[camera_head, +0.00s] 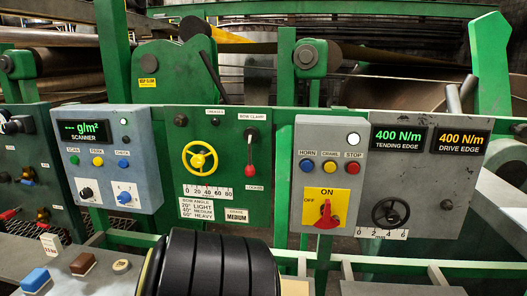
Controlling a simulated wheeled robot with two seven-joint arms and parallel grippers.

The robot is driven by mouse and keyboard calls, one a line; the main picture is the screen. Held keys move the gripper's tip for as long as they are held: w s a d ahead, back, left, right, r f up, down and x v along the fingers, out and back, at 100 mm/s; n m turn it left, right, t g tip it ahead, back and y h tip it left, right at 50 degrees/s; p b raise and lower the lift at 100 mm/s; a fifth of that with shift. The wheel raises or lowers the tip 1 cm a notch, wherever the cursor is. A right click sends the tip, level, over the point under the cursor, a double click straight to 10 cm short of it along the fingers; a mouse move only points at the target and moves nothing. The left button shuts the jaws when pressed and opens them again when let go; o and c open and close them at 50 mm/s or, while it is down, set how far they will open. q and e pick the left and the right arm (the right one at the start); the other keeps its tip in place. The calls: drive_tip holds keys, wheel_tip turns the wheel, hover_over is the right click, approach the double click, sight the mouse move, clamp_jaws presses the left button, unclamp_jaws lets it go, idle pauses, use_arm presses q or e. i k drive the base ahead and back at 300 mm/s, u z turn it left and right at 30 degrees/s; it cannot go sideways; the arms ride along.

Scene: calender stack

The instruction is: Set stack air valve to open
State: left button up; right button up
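No label that reads stack air valve is legible in the head view. On the dark green panel (45,150) at the left edge, a small red handle (8,214) sticks out low down, and brass-coloured fittings (43,214) sit to its right. I cannot tell whether either is the stack air valve, nor its setting. A red rotary switch (327,215) on a yellow ON/OFF plate (340,202) is on the right-hand grey panel. Neither of my grippers shows.
A grey scanner box (145,150) and a green panel with a yellow handwheel (200,159) and red-knobbed lever (250,165) stand mid-left. A black handwheel (391,212) is at right. A black ribbed shape (210,265) blocks the lower middle. Green rails (400,264) run below.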

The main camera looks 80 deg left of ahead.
sight(24, 182)
drive_tip(key=u, duration=4.2)
